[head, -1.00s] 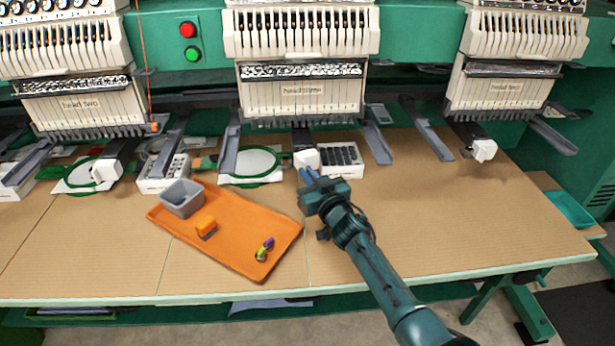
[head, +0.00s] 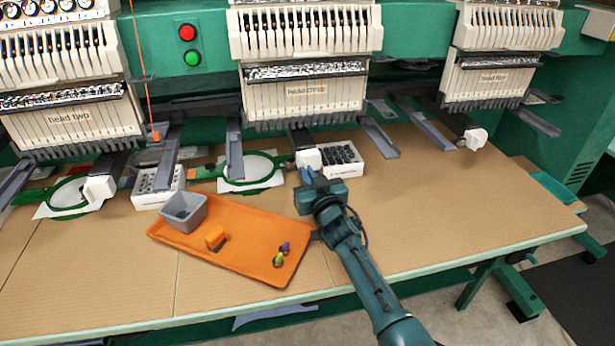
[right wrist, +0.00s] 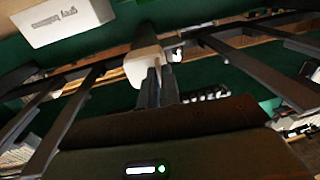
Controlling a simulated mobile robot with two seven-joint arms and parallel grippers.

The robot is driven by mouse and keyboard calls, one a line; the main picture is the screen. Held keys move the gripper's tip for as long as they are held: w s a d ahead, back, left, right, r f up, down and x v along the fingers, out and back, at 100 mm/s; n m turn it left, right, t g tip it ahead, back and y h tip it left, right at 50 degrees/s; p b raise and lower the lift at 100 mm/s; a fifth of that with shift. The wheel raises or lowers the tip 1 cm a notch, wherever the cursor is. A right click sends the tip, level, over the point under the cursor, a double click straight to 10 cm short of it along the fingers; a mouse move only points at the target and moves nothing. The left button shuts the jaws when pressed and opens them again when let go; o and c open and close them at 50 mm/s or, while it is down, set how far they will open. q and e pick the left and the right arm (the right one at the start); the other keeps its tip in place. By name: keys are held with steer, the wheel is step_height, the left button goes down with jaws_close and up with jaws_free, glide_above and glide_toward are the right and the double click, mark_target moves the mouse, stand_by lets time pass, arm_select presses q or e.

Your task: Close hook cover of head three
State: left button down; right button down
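Head three (head: 305,92) is the middle sewing head in the head view, with its name plate on the front. Its white hook cover (head: 308,159) is at the front end of the dark arm below the needles. The cover also shows in the right wrist view (right wrist: 143,66). My right gripper (head: 305,175) is just in front of the cover. In the right wrist view its fingers (right wrist: 156,72) are together, with their tips at the cover's lower edge; whether they touch it I cannot tell. Nothing shows between them. My left gripper is not in view.
A green hoop (head: 250,181) lies left of the cover, and a white box of dark bobbins (head: 345,172) stands close on its right. Grey brackets (head: 379,138) flank the head. An orange tray (head: 246,265) lies in front. The table at right is clear.

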stand_by(0.5)
steer(key=c, duration=1.6)
jaws_free()
steer(key=shift+s, duration=0.1)
steer(key=p+v, duration=0.2)
steer(key=v, duration=1.1)
